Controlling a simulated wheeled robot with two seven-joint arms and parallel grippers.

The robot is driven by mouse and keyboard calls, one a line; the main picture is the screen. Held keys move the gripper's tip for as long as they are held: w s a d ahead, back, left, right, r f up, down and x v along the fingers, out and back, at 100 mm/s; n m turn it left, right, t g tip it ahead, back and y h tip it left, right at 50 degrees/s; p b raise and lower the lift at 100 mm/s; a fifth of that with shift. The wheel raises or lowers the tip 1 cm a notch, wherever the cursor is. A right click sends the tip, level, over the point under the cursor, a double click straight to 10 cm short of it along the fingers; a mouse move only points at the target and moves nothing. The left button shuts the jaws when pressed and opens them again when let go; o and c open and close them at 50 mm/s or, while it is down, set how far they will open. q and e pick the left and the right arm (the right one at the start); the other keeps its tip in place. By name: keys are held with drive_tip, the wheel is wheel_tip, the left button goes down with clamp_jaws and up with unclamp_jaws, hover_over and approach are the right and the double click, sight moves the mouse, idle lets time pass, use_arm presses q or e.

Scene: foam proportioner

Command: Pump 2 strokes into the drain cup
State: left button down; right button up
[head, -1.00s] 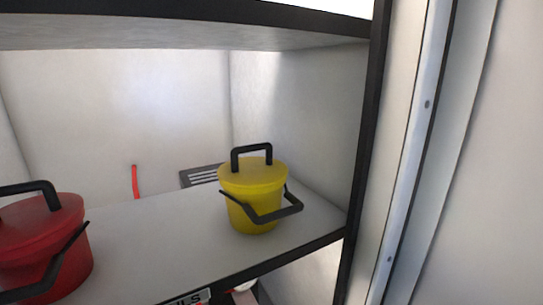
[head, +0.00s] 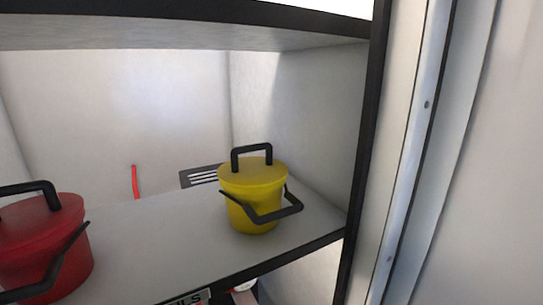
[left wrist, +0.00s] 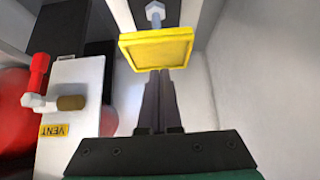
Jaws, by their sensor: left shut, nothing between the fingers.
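In the left wrist view a yellow square plate (left wrist: 156,50) with a raised rim sits ahead of my left gripper (left wrist: 161,74), with a grey bolt (left wrist: 155,13) above it. The two dark fingers are shut together and empty, and their tips reach the plate's lower edge in the picture. I cannot tell whether they touch it. I cannot make out a drain cup in either view. My right gripper is not in view.
In the left wrist view a white block with a VENT label (left wrist: 54,130), a red lever (left wrist: 38,72) and a brass fitting (left wrist: 71,102) stands left. In the head view a red pail (head: 42,240) and a yellow pail (head: 250,190) stand on a shelf (head: 150,235).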

use_arm(q)
drive_tip(key=shift+f, duration=0.15)
drive_tip(key=shift+f+b, duration=1.55)
drive_tip(key=shift+f, duration=1.4)
wheel_tip(320, 180, up, 3)
drive_tip(key=p, duration=0.3)
drive_tip(key=shift+r+p, duration=0.2)
drive_tip(key=shift+p, duration=0.2)
drive_tip(key=shift+r+p, duration=0.4)
drive_tip(key=shift+r, duration=1)
drive_tip(key=shift+f, duration=0.1)
